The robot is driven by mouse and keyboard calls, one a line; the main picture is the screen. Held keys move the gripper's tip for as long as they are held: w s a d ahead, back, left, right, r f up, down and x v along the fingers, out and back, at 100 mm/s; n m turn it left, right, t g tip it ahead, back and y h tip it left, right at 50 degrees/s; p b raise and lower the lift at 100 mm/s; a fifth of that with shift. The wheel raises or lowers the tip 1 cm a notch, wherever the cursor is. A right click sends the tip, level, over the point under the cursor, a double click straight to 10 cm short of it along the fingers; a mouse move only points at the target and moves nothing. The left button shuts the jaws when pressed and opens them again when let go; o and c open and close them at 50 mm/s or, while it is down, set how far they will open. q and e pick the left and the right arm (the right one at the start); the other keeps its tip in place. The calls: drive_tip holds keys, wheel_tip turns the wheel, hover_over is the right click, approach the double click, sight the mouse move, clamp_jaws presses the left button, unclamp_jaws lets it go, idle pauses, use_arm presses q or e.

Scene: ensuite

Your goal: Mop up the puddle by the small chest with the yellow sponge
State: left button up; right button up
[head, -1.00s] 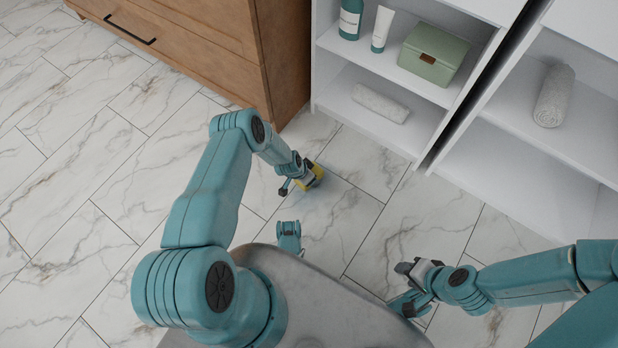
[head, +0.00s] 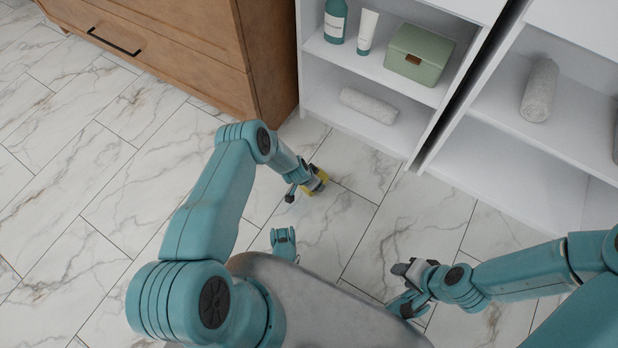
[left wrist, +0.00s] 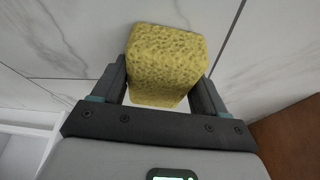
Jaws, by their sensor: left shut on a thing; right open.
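The yellow sponge (head: 318,185) is held at the floor or just above it; I cannot tell which. It fills the jaws in the left wrist view (left wrist: 166,62). My left gripper (head: 312,182) is shut on it, right of and in front of the wooden chest (head: 190,40). A faint bluish patch, perhaps the puddle (head: 297,208), shows on the marble floor beside the sponge; its edges are unclear and my arm hides part of that area. My right gripper (head: 407,286) is open and empty, low on the right, away from the sponge.
White shelves (head: 385,128) stand behind and to the right, holding a teal bottle (head: 335,20), a white tube (head: 367,32), a green box (head: 419,55) and rolled towels (head: 369,105). Tiled floor between the sponge and the shelves is clear.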

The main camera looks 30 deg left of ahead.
use_arm(q)
drive_tip(key=shift+s+d, duration=0.1)
drive_tip(key=shift+d, duration=1.05)
drive_tip(key=shift+r+p, duration=2.2)
drive_tip(key=shift+r, duration=0.8)
drive_tip(key=shift+r, duration=0.1)
drive_tip(key=shift+r+p, duration=1.15)
drive_tip(key=shift+r, duration=0.35)
drive_tip(key=shift+f, duration=0.1)
drive_tip(key=shift+a, duration=0.1)
